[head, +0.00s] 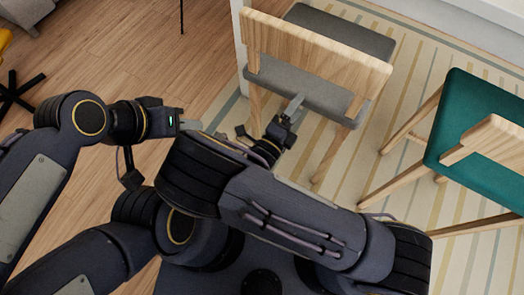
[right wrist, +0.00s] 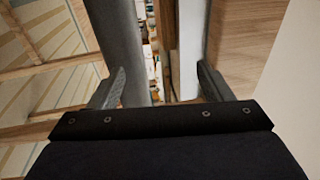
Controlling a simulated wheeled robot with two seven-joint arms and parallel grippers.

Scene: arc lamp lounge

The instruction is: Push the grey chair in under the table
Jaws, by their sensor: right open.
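The grey chair stands at the top middle of the head view, its wooden backrest (head: 320,52) towards me and its grey seat (head: 345,30) showing above and below the backrest. My right gripper (head: 292,110) is at the rear of the seat, below the backrest; touching cannot be told. In the right wrist view its fingers (right wrist: 160,88) are apart, with a grey surface at left and a wooden panel at right close ahead. My left gripper (head: 190,125) is left of the chair, clear of it; its finger gap is not clear. No tabletop can be made out.
A green chair (head: 480,120) stands to the right, with striped rug (head: 345,170) between it and the grey chair. A white upright (head: 240,45) is close to the grey chair's left side. Wooden floor (head: 130,50) is open at the left.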

